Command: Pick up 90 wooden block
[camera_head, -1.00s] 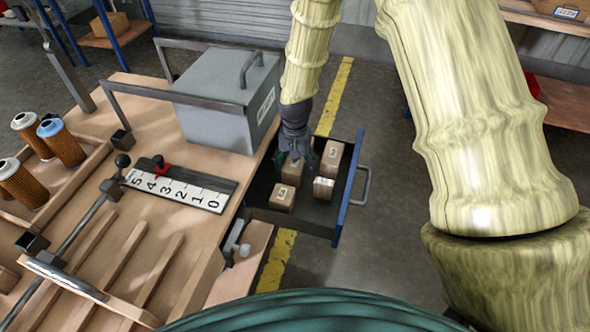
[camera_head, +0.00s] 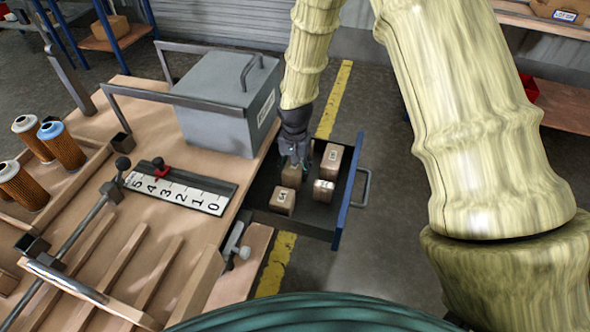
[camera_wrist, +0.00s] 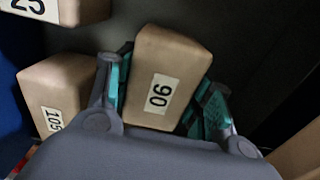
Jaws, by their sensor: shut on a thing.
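The wooden block labelled 90 (camera_wrist: 172,62) sits between the two fingers of my gripper (camera_wrist: 165,100) in the wrist view, its number facing the camera. The green finger pads press on its two sides, so my gripper is shut on it. In the head view my gripper (camera_head: 297,158) points down into the open drawer (camera_head: 341,212), over the 90 block (camera_head: 291,175). From these views I cannot tell whether the block touches the drawer floor.
A block labelled 105 (camera_wrist: 58,95) lies close to my left finger, and a block labelled 25 (camera_wrist: 75,10) lies beyond it. In the head view other blocks (camera_head: 282,201) (camera_head: 323,192) (camera_head: 330,163) share the drawer. A grey box (camera_head: 225,105) stands on the bench beside it.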

